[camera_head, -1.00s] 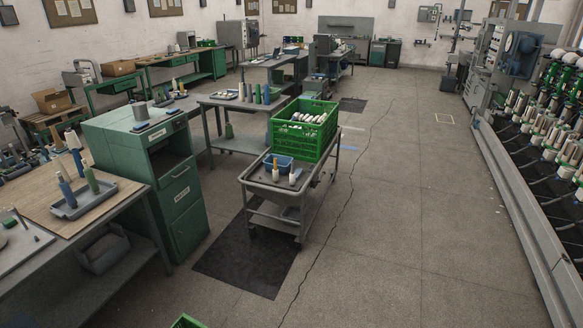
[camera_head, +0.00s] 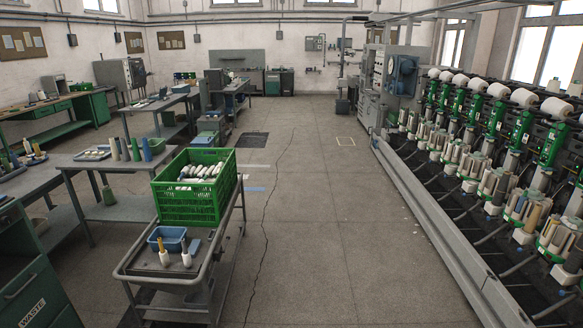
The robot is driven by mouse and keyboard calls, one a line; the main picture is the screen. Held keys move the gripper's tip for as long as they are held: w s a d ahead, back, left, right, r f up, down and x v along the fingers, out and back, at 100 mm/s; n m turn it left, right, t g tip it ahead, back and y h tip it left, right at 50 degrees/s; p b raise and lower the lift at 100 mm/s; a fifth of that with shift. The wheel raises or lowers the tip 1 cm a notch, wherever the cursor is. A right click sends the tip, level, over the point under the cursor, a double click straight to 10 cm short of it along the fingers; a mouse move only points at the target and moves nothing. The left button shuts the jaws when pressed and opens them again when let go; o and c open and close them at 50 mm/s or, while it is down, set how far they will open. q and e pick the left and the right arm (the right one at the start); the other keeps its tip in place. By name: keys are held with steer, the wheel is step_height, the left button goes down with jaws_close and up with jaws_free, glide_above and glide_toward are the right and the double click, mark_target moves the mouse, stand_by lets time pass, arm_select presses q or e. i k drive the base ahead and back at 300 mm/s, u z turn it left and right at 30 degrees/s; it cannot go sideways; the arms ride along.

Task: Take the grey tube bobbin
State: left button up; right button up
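Neither of my grippers is in view. Two small bobbins stand upright on the grey cart (camera_head: 190,280): one with a yellowish top (camera_head: 163,251) and one with a pale, greyish top (camera_head: 186,253). On the grey table behind, several tube bobbins stand upright; one is greyish (camera_head: 114,150) and one is blue (camera_head: 147,150). I cannot tell for sure which is the grey tube bobbin. The cone winder (camera_head: 480,190) on the right holds many bobbins in pale and coloured tubes, too small to sort.
A green crate (camera_head: 190,206) with white bobbins and a small blue bin (camera_head: 167,237) are on the cart. A green cabinet (camera_head: 35,290) marked WASTE is at the lower left. The floor (camera_head: 325,240) between cart and winder is clear.

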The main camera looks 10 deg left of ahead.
mark_target(187, 261)
steer(key=z, duration=0.2)
steer(key=i, duration=2.05)
steer(key=u, duration=0.55)
steer(key=i, duration=1.7)
steer(key=u, duration=1)
